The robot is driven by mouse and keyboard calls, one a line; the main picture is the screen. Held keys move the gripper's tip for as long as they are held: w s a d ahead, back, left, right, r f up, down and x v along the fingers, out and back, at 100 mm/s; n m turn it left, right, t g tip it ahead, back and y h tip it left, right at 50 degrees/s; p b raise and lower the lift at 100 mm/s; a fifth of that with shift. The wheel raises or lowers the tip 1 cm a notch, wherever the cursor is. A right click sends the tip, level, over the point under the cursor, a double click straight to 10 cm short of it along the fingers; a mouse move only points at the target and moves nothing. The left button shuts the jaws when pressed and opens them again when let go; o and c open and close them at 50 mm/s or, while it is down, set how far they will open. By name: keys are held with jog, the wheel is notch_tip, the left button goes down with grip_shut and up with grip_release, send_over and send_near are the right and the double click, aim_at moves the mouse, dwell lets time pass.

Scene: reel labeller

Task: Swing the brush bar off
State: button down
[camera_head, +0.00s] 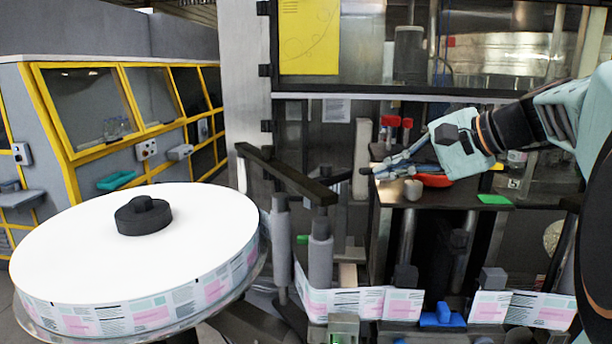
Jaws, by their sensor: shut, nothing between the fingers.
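The brush bar looks to be the long dark bar (287,174) left of centre. It slants from an upper left end down to a block-like right end above two grey rollers (320,250). My gripper (378,170) reaches in from the right and points left, over the small dark shelf. Its fingers are shut and empty. The fingertips are a short way right of the bar's right end, near a small dark knob-like end (364,171). Whether the fingertips touch that end I cannot tell.
A large white label reel (90,225) with a black hub fills the left. The dark shelf (440,196) holds a red item, a small pale cylinder (413,189) and a green pad (493,199). A printed label web (345,302) runs below. A glazed guard with a yellow sheet (309,38) hangs above.

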jog(key=shift+s, duration=0.15)
jog(key=shift+w+a+f, duration=0.25)
jog(key=shift+w, duration=0.05)
jog(key=p, duration=0.2)
send_near(325, 183)
notch_tip(325, 183, down, 3)
jog(key=shift+w+a+p, duration=0.25)
jog(key=shift+w+a, duration=0.65)
jog(key=shift+w, duration=0.2)
jog(key=shift+w+a+p, duration=0.25)
jog(key=shift+w+a, duration=0.65)
jog(key=shift+w, duration=0.2)
